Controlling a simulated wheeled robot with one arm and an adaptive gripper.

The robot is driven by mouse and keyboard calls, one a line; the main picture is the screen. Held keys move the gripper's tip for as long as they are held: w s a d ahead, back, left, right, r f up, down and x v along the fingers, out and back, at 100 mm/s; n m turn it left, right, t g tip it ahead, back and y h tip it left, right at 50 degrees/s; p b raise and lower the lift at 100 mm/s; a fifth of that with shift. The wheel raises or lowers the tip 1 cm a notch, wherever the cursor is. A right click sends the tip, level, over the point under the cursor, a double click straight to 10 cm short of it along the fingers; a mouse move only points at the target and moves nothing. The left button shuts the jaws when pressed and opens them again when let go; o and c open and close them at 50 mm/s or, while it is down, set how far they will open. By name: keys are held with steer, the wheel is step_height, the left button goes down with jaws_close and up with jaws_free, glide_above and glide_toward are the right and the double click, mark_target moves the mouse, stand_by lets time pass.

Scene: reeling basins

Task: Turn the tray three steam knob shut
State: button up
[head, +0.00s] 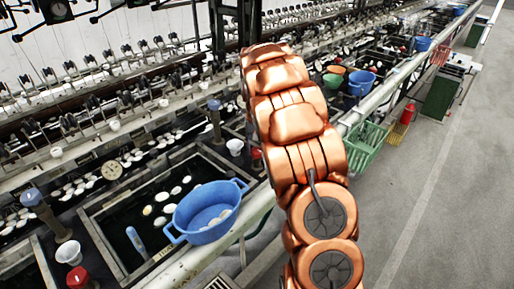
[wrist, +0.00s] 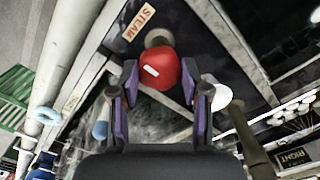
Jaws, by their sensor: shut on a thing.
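In the wrist view, a red steam knob (wrist: 165,72) with a small white mark on top sits on a round metal stem, beside a label (wrist: 138,22) reading STEAM. My gripper (wrist: 162,92) is shut on it, one purple-and-black finger at each side. In the head view my copper arm hides the gripper. A red knob (head: 257,157) shows partly there, just left of the arm; I cannot tell if it is the same one.
A white cup (wrist: 220,92) is close beside the right finger in the wrist view. In the head view, a blue basin (head: 206,213) stands over a dark water tray. A pale pipe (head: 375,101) runs along the bench edge. A green basket (head: 364,146) hangs beyond my arm.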

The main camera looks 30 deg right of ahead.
mark_target(257, 150)
steer(key=o, duration=1.1)
steer(key=shift+o, duration=0.2)
step_height(257, 150, up, 12)
stand_by(0.3)
